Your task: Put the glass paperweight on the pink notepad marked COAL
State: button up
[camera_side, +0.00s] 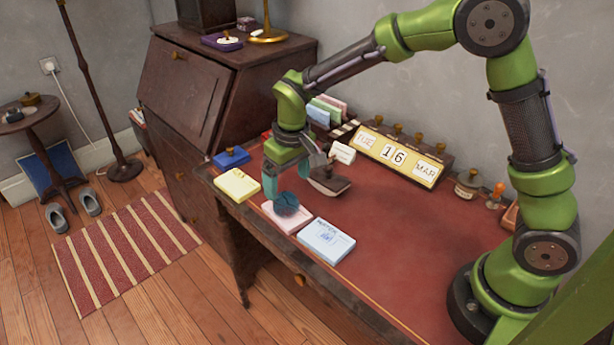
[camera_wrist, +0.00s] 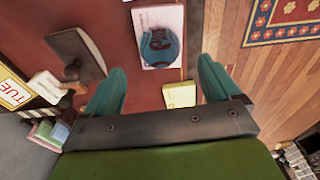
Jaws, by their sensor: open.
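The glass paperweight (camera_side: 287,203) is a round teal dome with dark markings inside. It rests on the pink notepad (camera_side: 272,217) near the desk's front edge. In the wrist view the paperweight (camera_wrist: 158,47) lies within the outline of the pink notepad (camera_wrist: 158,14) and covers much of its top, so I cannot read the pad's word. My gripper (camera_side: 293,184) is open and empty, just above and behind the paperweight. In the wrist view my gripper (camera_wrist: 160,75) has its teal fingers spread wide, with a clear gap to the paperweight.
A yellow notepad (camera_side: 237,185) lies to the left and a pale blue notepad (camera_side: 326,240) to the right. A rocker blotter (camera_side: 329,184) stands close beside my gripper. A calendar block (camera_side: 396,157) stands behind. The red desktop (camera_side: 410,230) is clear on the right.

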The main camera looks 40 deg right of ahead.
aim_at(291, 199)
jog(key=s+d+r+m+t+y, duration=0.1)
jog(key=s+d+r, duration=0.1)
jog(key=s+r, duration=0.4)
jog(key=s+d+r+m+t, duration=0.1)
jog(key=s+d+r, duration=0.15)
jog(key=r, duration=0.55)
jog(key=s+d+r+m+t+y, duration=0.1)
jog(key=s+d+m+t, duration=0.1)
jog(key=s, duration=1)
jog(key=shift+d+t, duration=0.3)
jog(key=shift+t, duration=0.6)
jog(key=shift+r, duration=0.15)
